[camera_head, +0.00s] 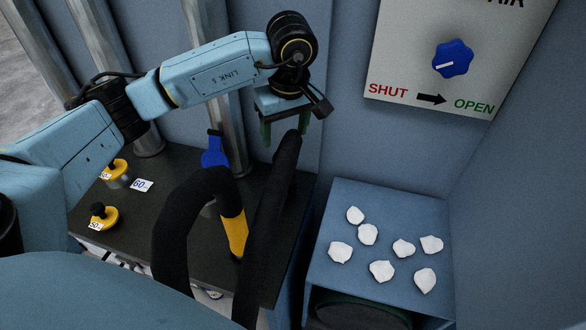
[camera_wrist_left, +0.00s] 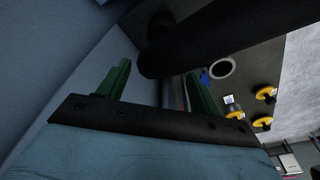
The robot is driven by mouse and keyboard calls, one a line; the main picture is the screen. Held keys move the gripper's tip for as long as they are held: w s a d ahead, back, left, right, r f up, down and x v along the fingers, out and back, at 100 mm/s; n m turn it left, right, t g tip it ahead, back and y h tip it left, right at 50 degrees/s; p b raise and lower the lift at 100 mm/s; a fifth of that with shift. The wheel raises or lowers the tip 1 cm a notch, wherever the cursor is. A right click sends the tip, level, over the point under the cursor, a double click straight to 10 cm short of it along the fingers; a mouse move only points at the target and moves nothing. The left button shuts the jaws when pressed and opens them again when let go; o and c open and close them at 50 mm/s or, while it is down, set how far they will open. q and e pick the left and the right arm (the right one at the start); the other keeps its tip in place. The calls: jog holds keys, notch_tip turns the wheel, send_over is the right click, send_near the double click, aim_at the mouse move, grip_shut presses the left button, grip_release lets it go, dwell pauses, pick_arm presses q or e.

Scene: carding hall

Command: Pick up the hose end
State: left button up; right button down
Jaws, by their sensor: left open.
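The black hose end (camera_head: 287,150) points up in the head view, at the top of a thick black hose length rising from the lower middle. My left gripper (camera_head: 285,128) is above it, pointing down, with its green fingers apart. In the head view the hose end overlaps the space between the fingers. In the left wrist view the rounded hose end (camera_wrist_left: 152,64) shows near the fingertips of my left gripper (camera_wrist_left: 157,69), and nothing is clamped. I cannot tell whether the hose touches a finger. My right gripper is not in view.
A second black hose length (camera_head: 178,215) arcs beside a yellow sleeve (camera_head: 235,232) and a blue fitting (camera_head: 215,152). Yellow knobs (camera_head: 104,217) stand at left on the dark top. A blue box (camera_head: 390,205) with several white tufts and a panel with a blue dial (camera_head: 453,59) are at right.

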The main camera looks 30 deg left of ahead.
aim_at(282, 157)
pick_arm(q)
jog(key=f, duration=0.6)
jog(key=shift+s+a, duration=0.15)
jog(key=shift+a, duration=0.25)
jog(key=shift+f, duration=0.3)
jog(key=shift+a+f+p, duration=0.1)
jog(key=shift+f+p, duration=0.2)
jog(key=shift+f, duration=0.35)
jog(key=f, duration=0.3)
jog(key=shift+w+a+f, duration=0.2)
jog(key=shift+w+f, duration=0.05)
jog(key=shift+w, duration=0.1)
jog(key=shift+f, duration=0.2)
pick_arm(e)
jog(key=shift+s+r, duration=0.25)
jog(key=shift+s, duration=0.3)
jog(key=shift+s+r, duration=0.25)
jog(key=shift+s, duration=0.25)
pick_arm(q)
jog(key=shift+c, duration=0.5)
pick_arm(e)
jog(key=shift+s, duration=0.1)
